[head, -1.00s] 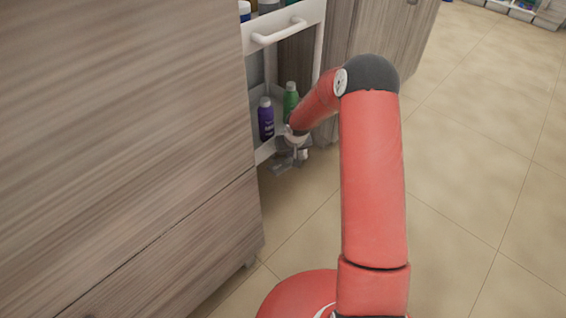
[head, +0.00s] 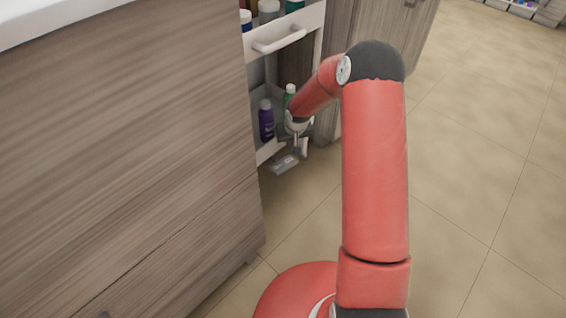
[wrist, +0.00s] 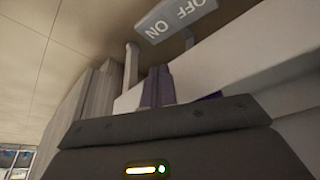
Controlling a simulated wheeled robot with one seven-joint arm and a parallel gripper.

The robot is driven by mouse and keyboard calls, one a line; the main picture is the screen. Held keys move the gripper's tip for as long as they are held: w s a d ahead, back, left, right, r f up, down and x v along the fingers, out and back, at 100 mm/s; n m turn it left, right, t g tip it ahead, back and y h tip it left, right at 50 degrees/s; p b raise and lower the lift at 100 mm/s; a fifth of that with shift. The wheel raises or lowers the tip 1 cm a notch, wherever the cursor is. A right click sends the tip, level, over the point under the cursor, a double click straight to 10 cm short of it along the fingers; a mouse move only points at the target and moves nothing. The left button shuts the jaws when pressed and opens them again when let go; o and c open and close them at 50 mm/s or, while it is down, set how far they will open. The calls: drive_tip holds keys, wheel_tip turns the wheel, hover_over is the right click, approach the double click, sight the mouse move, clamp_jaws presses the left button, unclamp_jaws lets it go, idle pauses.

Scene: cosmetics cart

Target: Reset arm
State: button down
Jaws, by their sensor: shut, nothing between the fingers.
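My red arm reaches forward, and my gripper (head: 290,158) is at its end, beside the lower shelf of the white cart (head: 268,152). The gripper is small in the head view; it is shut and holds nothing. A purple bottle (head: 266,120) stands upright on that shelf, just left of the gripper.
The cart's upper shelf has a white handle (head: 279,40) and several bottles. A wood-grain cabinet (head: 130,150) fills the left, with a white top. Another wood cabinet (head: 385,30) stands behind my arm. The tiled floor (head: 475,150) on the right is clear.

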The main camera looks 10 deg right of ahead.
drive_tip(key=s+d+r+h+p, duration=0.15)
drive_tip(key=s+r, duration=0.25)
drive_tip(key=r, duration=0.5)
drive_tip(key=s+r+p, duration=0.2)
drive_tip(key=s+r, duration=0.3)
drive_tip(key=r, duration=0.5)
drive_tip(key=s+r+h+p, duration=0.1)
drive_tip(key=s+r, duration=0.3)
drive_tip(key=r, duration=0.5)
drive_tip(key=s+r+p, duration=0.1)
drive_tip(key=s+r, duration=0.3)
drive_tip(key=s, duration=0.4)
drive_tip(key=s+a+r+t+y+p, duration=0.1)
drive_tip(key=s+r, duration=0.3)
drive_tip(key=s, duration=0.4)
drive_tip(key=s+r+m+y+p, duration=0.1)
drive_tip(key=s+r+p, duration=0.1)
drive_tip(key=s, duration=0.6)
drive_tip(key=shift+s+a+r+t, duration=0.25)
drive_tip(key=shift+r+t, duration=0.05)
drive_tip(key=shift+r, duration=0.6)
